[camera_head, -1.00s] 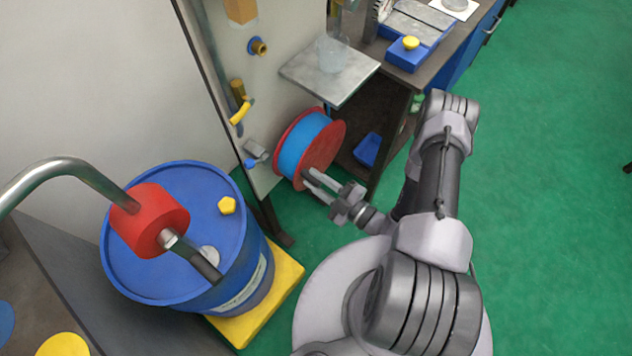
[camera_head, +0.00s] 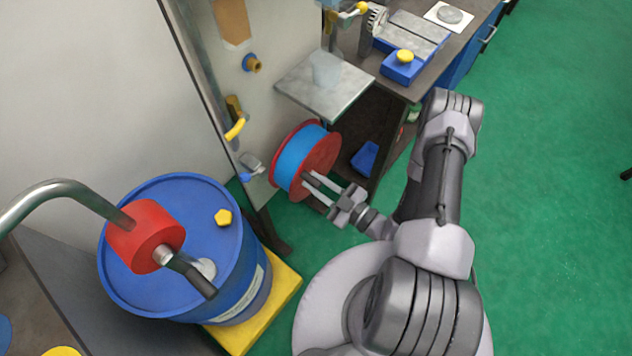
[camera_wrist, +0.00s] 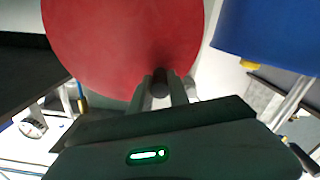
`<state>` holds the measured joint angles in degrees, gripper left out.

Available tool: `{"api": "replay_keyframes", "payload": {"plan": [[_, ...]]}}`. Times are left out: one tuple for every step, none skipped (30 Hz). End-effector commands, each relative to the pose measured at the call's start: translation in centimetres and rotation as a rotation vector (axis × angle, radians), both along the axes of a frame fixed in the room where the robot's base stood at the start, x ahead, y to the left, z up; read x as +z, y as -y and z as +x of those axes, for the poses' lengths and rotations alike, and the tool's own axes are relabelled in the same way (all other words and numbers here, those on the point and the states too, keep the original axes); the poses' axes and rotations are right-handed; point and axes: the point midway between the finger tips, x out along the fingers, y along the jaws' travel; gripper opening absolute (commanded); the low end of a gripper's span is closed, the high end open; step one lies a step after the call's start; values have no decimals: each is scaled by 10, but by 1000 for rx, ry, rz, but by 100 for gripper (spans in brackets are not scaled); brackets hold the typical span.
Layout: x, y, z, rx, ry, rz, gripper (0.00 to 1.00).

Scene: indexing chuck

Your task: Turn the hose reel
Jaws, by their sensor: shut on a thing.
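The hose reel (camera_head: 291,157) is mounted low on the side of the pale panel, with red side discs and a blue hose wound between them. Its red face (camera_wrist: 120,40) fills the upper middle of the wrist view. My gripper (camera_head: 310,180) is at the lower part of that face. In the wrist view my gripper (camera_wrist: 160,85) has its two fingers on either side of a dark, round-ended handle (camera_wrist: 160,88) that stands out from the disc near its edge. The fingers are shut on this handle. Most of the handle is hidden in the head view.
A blue drum (camera_head: 150,290) with a red pump (camera_head: 143,238) stands on a yellow pallet (camera_head: 270,307) at left. A grey shelf (camera_head: 345,90) juts out above the reel.

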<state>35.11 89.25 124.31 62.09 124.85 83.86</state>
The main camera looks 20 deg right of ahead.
Motion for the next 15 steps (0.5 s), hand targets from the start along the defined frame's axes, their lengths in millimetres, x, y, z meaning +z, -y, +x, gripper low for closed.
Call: {"api": "replay_keyframes", "payload": {"plan": [[0, 1, 1, -3, 1, -1, 0], [0, 1, 1, -3, 1, -1, 0], [0, 1, 1, -3, 1, -1, 0], [0, 1, 1, -3, 1, -1, 0], [0, 1, 1, -3, 1, -2, 0], [0, 1, 1, -3, 1, -2, 0], [0, 1, 1, -3, 1, -2, 0], [0, 1, 1, -3, 1, -2, 0], [0, 1, 1, -3, 1, -2, 29], [0, 1, 1, -3, 1, -2, 35], [0, 1, 1, -2, 1, -2, 41], [0, 1, 1, -2, 1, -2, 43], [0, 1, 0, -2, 0, -1, 43], [0, 1, 0, -2, 0, -1, 43], [0, 0, 0, -2, 0, -1, 43]]}}
